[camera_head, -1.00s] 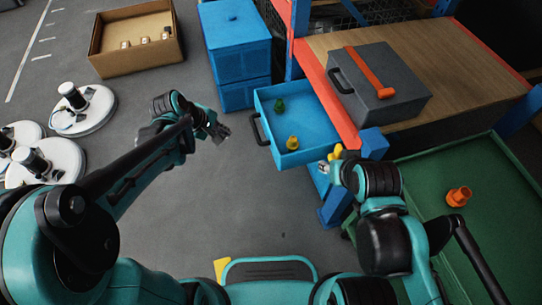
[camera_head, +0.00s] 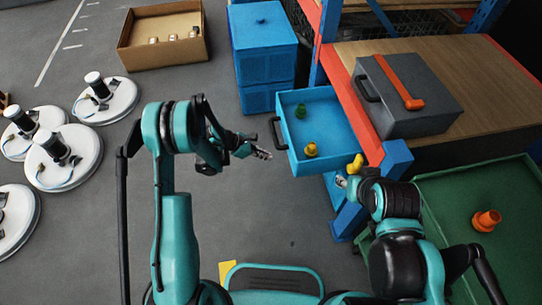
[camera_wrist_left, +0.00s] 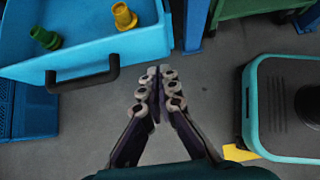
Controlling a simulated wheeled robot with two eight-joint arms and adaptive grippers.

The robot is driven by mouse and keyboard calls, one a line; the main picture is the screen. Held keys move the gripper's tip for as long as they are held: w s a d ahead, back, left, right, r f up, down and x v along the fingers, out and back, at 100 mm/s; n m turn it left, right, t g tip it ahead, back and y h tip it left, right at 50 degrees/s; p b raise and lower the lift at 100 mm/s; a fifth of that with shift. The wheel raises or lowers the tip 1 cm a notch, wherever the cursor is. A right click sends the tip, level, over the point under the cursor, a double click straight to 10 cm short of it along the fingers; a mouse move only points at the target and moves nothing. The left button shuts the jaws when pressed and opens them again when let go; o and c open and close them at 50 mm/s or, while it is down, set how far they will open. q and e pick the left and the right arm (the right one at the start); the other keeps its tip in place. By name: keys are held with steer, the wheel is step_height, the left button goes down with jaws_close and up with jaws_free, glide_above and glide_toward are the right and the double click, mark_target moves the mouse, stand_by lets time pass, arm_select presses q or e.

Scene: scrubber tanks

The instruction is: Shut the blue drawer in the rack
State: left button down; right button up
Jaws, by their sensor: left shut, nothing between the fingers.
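The blue drawer (camera_head: 334,158) stands pulled out of the rack (camera_head: 360,107), its black handle (camera_head: 279,134) facing left. A green fitting (camera_head: 300,112) and a yellow fitting (camera_head: 311,150) sit inside it. My left gripper (camera_head: 264,154) is shut and empty, just left of the drawer front, below the handle and apart from it. In the left wrist view, its closed fingers (camera_wrist_left: 160,74) are right of the handle (camera_wrist_left: 82,79), with the drawer front (camera_wrist_left: 130,48) beyond. My right gripper (camera_head: 341,181) is small and partly hidden near the rack's blue post; its jaws are unclear.
A grey case (camera_head: 432,112) with an orange pipe (camera_head: 391,80) lies on the rack's wooden top. Blue crates (camera_head: 262,45) stand left of the rack. A green tray (camera_head: 440,208) holds an orange fitting (camera_head: 486,220).

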mark_target(295, 161)
arm_select(q)
steer(key=b+x, duration=0.1)
steer(key=x, duration=0.2)
steer(key=d+r+b+x, duration=0.1)
steer(key=x, duration=0.2)
steer(key=b+x, duration=0.1)
steer(key=x, duration=0.3)
steer(key=shift+w+d+r+b, duration=0.2)
steer(key=shift+d+b, duration=0.1)
steer(key=shift+b, duration=0.1)
steer(key=shift+w+d+r, duration=0.1)
steer(key=shift+d, duration=0.3)
arm_select(e)
steer(key=shift+f, duration=2.25)
